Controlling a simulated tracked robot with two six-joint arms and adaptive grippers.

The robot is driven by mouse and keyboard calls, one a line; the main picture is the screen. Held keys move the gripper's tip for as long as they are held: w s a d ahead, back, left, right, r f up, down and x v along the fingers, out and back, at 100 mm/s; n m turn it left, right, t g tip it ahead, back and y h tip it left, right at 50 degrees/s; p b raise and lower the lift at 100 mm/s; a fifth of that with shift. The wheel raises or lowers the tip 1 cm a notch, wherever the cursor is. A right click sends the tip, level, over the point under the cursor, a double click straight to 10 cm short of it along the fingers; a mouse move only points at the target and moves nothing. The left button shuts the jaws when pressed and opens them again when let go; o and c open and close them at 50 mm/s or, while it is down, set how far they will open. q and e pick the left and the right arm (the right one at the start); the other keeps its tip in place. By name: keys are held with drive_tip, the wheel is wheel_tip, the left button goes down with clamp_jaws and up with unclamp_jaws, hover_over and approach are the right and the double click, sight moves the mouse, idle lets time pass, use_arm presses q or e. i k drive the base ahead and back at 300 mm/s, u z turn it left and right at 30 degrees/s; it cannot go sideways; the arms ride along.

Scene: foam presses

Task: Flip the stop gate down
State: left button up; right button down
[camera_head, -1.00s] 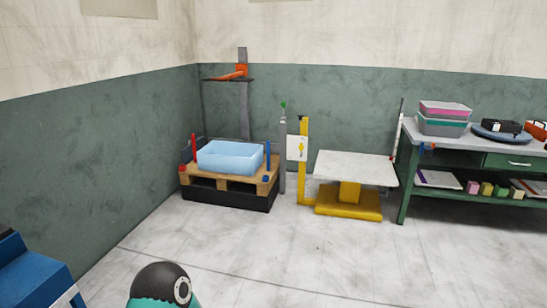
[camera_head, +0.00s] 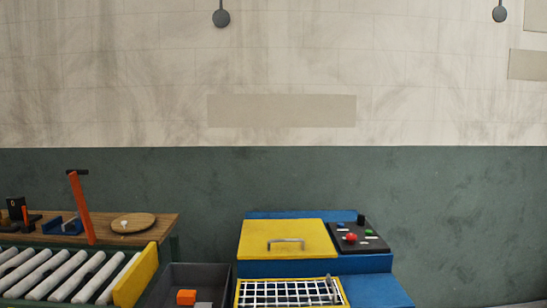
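A yellow plate (camera_head: 136,277), which looks like the stop gate, stands up across the right end of a roller conveyor (camera_head: 60,277) at the lower left. Its lower part is cut off by the picture's bottom edge. An orange lever with a dark top (camera_head: 81,208) rises, slightly tilted, behind the conveyor near the plate; I cannot tell whether they are joined. Neither of my grippers is in view.
A dark bin (camera_head: 203,275) with an orange block (camera_head: 186,297) lies right of the plate. A blue machine (camera_head: 365,264) with a yellow lid (camera_head: 287,239), control panel and white grid stands beyond. A wooden bench (camera_head: 150,231) is behind the conveyor.

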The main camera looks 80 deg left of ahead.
sight(73, 174)
drive_tip(key=u, duration=0.05)
drive_tip(key=i, duration=0.25)
drive_tip(key=u, duration=3.05)
drive_tip(key=i, duration=0.25)
drive_tip(key=u, duration=1.5)
drive_tip(key=k, duration=0.65)
drive_tip(key=u, duration=0.4)
drive_tip(key=i, duration=1.7)
drive_tip(key=z, duration=0.4)
